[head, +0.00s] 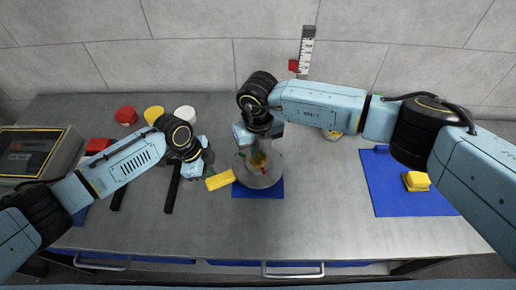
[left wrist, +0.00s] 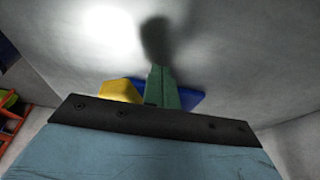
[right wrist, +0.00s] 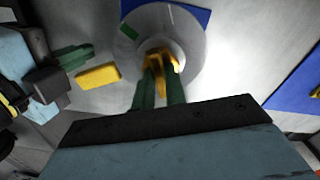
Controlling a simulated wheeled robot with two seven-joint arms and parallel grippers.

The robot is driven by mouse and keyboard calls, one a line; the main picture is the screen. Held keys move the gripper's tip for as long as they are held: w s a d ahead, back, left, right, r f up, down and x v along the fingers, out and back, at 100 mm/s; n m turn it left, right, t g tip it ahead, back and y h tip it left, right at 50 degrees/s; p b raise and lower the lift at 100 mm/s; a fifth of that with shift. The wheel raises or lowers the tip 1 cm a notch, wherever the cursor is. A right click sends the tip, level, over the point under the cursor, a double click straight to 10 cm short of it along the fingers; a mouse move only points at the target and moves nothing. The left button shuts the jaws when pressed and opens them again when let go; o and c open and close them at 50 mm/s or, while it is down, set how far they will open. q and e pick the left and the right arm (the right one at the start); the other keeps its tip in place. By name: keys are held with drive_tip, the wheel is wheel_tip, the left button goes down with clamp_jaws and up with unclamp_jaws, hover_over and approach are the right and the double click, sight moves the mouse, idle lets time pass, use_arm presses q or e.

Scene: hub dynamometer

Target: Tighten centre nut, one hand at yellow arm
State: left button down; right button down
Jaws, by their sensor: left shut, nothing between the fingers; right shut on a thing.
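The round grey hub (head: 262,181) stands on a blue mat (head: 243,191) in mid-table. Its yellow centre nut (right wrist: 160,58) is between the green fingers of my right gripper (right wrist: 162,82), which is shut on it from above. The yellow arm (head: 220,180) sticks out at the hub's left side; it also shows in the right wrist view (right wrist: 97,76). My left gripper (right wrist: 68,62) is shut and empty, just left of the yellow arm's outer end. In the left wrist view its closed fingers (left wrist: 162,84) are beside the yellow arm (left wrist: 119,90). I cannot tell whether they touch it.
Red (head: 126,115), yellow (head: 154,114) and white (head: 185,114) round pieces stand at the back left. A blue mat (head: 400,200) with a yellow block (head: 416,181) is at the right. The front of the table is clear.

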sight(210, 178)
drive_tip(key=m, duration=0.6)
drive_tip(key=shift+m, duration=0.4)
drive_tip(key=m, duration=0.7)
use_arm(q)
drive_tip(key=shift+s, duration=0.1)
drive_tip(key=shift+s+d, duration=0.3)
drive_tip(key=shift+s, duration=0.35)
drive_tip(key=shift+s+d, duration=0.3)
drive_tip(key=shift+s, duration=0.35)
drive_tip(key=shift+s, duration=0.1)
